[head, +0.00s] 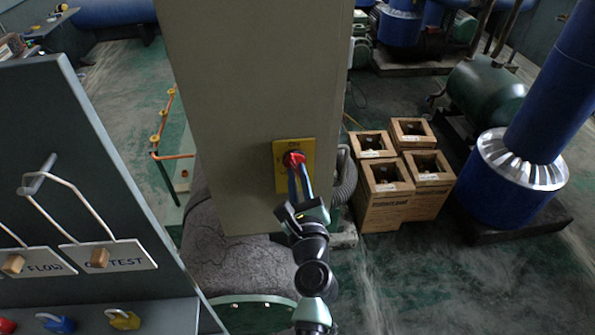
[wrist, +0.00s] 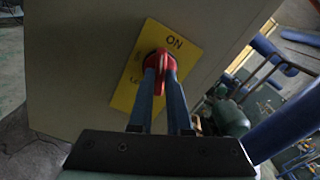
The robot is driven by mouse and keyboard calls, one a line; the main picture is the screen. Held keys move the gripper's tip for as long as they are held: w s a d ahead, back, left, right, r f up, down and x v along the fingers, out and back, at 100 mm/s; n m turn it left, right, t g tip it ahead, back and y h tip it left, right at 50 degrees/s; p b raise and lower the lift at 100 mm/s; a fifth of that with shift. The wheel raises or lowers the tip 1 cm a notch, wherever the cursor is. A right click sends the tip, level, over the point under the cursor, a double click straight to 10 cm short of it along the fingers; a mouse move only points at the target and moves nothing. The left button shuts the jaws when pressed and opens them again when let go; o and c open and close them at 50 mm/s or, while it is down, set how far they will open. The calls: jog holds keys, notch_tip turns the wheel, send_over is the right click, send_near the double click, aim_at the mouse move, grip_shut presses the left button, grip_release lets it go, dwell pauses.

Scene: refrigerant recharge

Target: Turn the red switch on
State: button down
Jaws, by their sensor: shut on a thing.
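The red switch (head: 293,158) is a rotary knob on a yellow plate (head: 280,180) on the face of a tall grey cabinet (head: 240,70). In the wrist view the red switch (wrist: 157,64) sits in the middle of the yellow plate (wrist: 125,92), which bears the word ON above and to the right of the knob. My gripper (head: 300,170) reaches up to the plate from below. Its two blue fingers (wrist: 163,80) are shut on the red switch, one on each side. The fingers hide part of the knob and of the plate's lower lettering.
A dark panel (head: 70,150) with FLOW and TEST tags and padlocks stands close on the left. A thick blue pipe (head: 545,100) is at the far right. A ribbed hose (head: 345,178) runs beside the cabinet.

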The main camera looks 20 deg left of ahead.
jog(key=shift+s+f+m, duration=0.1)
jog(key=shift+f+m, duration=0.15)
jog(key=shift+m, duration=0.05)
jog(key=m+p, duration=0.1)
jog(key=m, duration=0.1)
jog(key=shift+m, duration=0.4)
jog(key=c, duration=1.3)
grip_release()
jog(key=shift+m+p, duration=0.3)
jog(key=shift+o, duration=1.8)
jog(key=shift+r, duration=0.15)
jog(key=p+v, duration=0.1)
jog(key=v, duration=0.8)
jog(key=shift+r, duration=0.1)
